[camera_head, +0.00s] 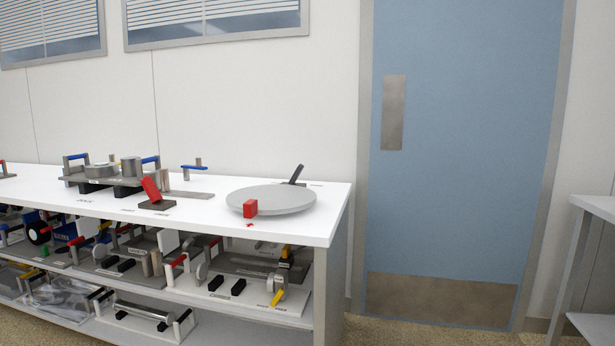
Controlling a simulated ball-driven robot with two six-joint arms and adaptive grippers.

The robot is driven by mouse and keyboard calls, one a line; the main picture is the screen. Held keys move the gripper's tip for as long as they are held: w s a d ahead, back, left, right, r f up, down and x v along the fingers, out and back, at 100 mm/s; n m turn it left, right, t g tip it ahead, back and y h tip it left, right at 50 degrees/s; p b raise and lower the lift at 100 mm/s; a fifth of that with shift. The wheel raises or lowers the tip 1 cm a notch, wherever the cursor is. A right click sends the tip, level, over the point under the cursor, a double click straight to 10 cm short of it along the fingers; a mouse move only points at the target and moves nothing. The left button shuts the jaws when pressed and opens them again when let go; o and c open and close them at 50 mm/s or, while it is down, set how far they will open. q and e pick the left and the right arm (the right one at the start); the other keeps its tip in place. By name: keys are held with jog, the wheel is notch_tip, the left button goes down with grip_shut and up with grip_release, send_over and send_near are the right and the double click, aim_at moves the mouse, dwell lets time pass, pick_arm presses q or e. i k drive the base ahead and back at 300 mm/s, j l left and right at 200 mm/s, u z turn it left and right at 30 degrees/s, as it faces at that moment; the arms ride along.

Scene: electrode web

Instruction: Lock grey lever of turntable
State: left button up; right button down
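The turntable (285,203) is a round grey disc on the white bench, near its right end. A dark grey lever (297,173) stands at the disc's back edge and tilts up to the right; its base is partly hidden behind the disc. A red block (250,208) is at the disc's front edge, with a small red mark on the bench just in front. Neither of my grippers is in view.
The white bench (305,226) has free room left of the disc. A red lever (151,189) on a dark base and a grey fixture with blue handles (110,178) stand further left. Shelves below hold several devices. A blue door (465,150) is right.

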aim_at(299, 170)
jog(key=u, duration=1.65)
jog(key=i+l, duration=0.1)
jog(key=l, duration=0.5)
jog(key=i+l, duration=0.15)
jog(key=l, duration=0.45)
jog(key=i+l+u, duration=0.1)
jog(key=l, duration=0.45)
jog(key=i+l, duration=0.1)
jog(key=l, duration=0.5)
jog(key=i+l, duration=0.1)
jog(key=l, duration=0.5)
jog(key=u, duration=0.05)
